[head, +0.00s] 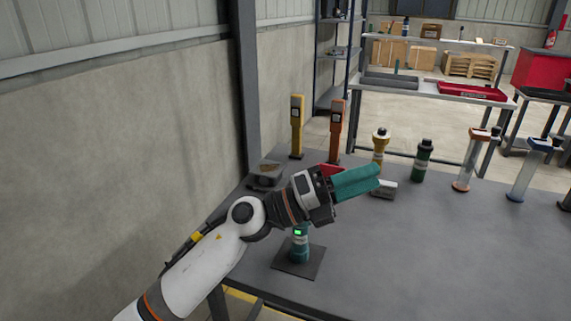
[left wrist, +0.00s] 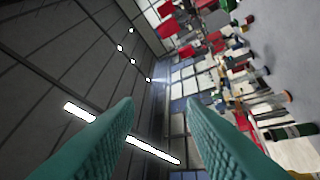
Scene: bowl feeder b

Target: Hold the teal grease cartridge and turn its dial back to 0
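The teal grease cartridge (head: 300,251) stands upright on a dark square plate (head: 283,268) near the front left of the table. A small lit green display (head: 298,232) shows near its top. My left forearm and wrist hide its upper end, and I cannot make out its dial. My left gripper (head: 376,176) is raised above the table, beyond and right of the cartridge, pointing right. In the left wrist view its two teal fingers (left wrist: 160,115) are wide apart with nothing between them. My right gripper is in neither view.
Yellow (head: 297,128) and orange (head: 337,130) upright devices stand at the back left. A yellow bottle (head: 380,146), a dark green bottle (head: 422,161) and clear cylinders (head: 468,161) stand along the back. The table's (head: 420,250) middle and front right are clear.

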